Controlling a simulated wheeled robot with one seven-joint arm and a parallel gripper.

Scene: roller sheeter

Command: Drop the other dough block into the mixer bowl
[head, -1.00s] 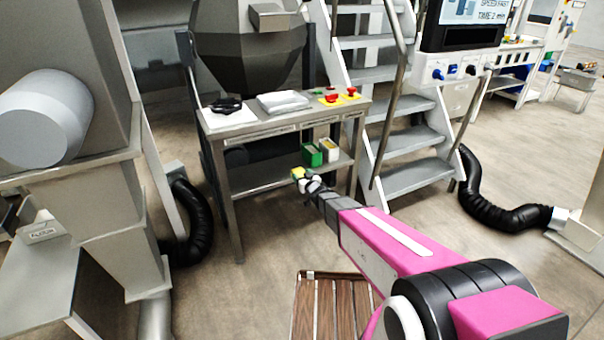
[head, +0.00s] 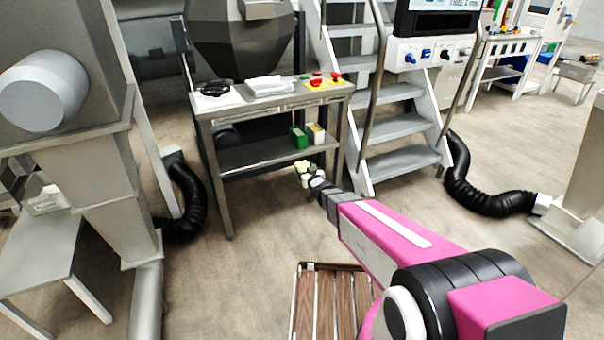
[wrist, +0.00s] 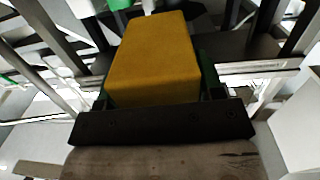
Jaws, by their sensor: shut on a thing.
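My gripper (head: 305,170) is at the far end of the pink arm, in front of a steel table. It is shut on a yellow dough block (wrist: 155,60), which fills the middle of the wrist view. The block's pale yellow tip also shows small in the head view (head: 301,165). A dark grey faceted vessel (head: 243,40) stands behind the table, its top cut off by the picture; I cannot tell whether it is the mixer bowl. My gripper is in front of and below it in the picture, well apart.
Black hoses (head: 480,195) lie on the floor. A wooden slatted surface (head: 330,300) is near me. Floor between is clear.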

